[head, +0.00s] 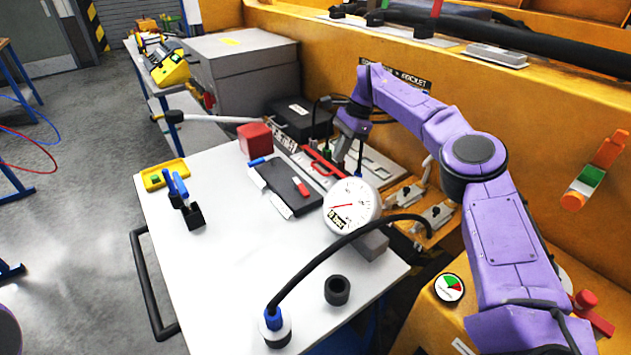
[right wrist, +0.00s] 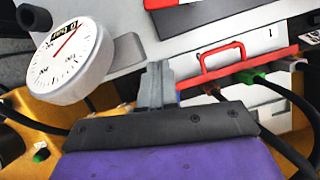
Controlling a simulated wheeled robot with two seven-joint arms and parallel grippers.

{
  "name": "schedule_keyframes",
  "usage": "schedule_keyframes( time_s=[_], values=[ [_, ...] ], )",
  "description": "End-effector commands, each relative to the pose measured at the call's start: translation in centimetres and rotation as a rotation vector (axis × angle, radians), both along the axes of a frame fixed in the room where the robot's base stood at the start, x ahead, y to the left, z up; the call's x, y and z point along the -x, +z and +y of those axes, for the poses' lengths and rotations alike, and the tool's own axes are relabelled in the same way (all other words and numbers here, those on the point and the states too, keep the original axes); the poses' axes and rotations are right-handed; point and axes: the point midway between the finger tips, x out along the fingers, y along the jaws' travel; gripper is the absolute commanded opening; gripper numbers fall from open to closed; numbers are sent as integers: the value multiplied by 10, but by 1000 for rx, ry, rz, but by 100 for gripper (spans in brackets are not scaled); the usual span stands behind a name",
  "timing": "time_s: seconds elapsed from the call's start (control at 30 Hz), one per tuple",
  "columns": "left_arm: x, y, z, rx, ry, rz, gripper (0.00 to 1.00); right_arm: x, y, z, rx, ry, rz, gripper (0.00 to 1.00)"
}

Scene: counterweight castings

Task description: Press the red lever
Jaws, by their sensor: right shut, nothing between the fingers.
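A red handle-shaped bar (head: 322,170) lies on the panel at the table's far edge. In the right wrist view the red handle (right wrist: 222,58) stands right of my fingers as a raised loop. A red piece with a knob (head: 586,299) is at the lower right, beside my right arm. I cannot tell for sure which red part is the lever. My right gripper (head: 340,158) is shut and empty, pointing down close to the handle. Its closed fingers (right wrist: 157,82) show in the right wrist view, apart from the loop; contact below is hidden. My left gripper is out of view.
A round white dial gauge (head: 352,205) with a black hose stands close to my right gripper. A red block (head: 255,139), a black case (head: 286,188) and a yellow tray (head: 165,175) are on the white table (head: 230,270). The table's left front is mostly clear.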

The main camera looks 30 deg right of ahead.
Motion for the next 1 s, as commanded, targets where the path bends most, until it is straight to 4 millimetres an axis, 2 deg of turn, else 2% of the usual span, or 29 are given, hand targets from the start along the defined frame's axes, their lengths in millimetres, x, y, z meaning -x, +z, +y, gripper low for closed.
schedule_keyframes(
  time_s=[0.37,0.5,0.63,1.0],
  values=[
    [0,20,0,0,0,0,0,-1,-74,32,0,4,5,0],
    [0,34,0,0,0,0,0,-2,-72,56,-1,5,1,0],
    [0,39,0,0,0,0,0,-3,-75,68,1,2,2,0],
    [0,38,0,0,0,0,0,-3,-77,72,1,1,1,0]
  ],
)
